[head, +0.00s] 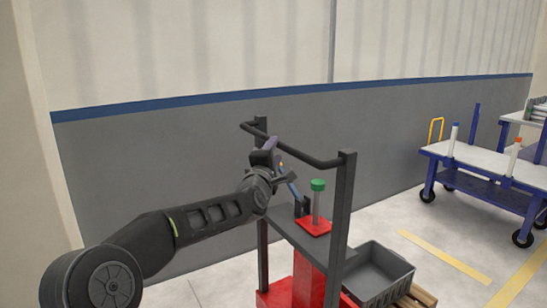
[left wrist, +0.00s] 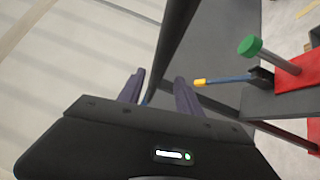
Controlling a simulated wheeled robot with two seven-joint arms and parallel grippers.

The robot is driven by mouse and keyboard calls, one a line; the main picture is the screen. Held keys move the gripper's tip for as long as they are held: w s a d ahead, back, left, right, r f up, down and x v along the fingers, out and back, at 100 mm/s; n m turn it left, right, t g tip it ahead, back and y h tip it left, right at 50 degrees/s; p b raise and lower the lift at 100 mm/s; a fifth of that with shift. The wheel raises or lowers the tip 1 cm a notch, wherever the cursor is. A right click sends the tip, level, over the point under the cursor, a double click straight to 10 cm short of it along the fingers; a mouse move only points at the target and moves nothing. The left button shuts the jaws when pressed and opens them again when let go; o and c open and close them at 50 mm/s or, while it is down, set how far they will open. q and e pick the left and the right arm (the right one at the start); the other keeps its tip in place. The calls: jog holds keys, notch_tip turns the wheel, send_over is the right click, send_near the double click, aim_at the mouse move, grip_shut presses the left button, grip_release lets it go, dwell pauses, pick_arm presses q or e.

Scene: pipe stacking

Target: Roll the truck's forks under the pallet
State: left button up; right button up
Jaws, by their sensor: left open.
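The truck has a dark upright frame (head: 345,215) with a curved top handlebar (head: 292,150), a dark shelf and a red body (head: 308,285). A red plate (head: 314,226) on the shelf carries a green-capped post (head: 317,200). A blue lever (head: 293,191) with a yellow tip rises beside it; it also shows in the left wrist view (left wrist: 230,79). My left gripper (head: 281,163) is open and empty close to the lever tip, which lies just right of its fingers (left wrist: 158,92) in the wrist view. The wooden pallet (head: 418,296) is partly visible under a grey bin. The forks are hidden.
The grey bin (head: 378,276) stands right of the truck. A blue-framed cart (head: 480,165) on wheels stands farther right. A grey wall (head: 160,150) runs behind the truck. Floor with yellow lines (head: 445,257) lies open between truck and cart.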

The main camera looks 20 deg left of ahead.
pick_arm(q)
jog(key=shift+s+d+f, duration=0.1)
jog(key=shift+s+d, duration=0.05)
jog(key=shift+s, duration=0.45)
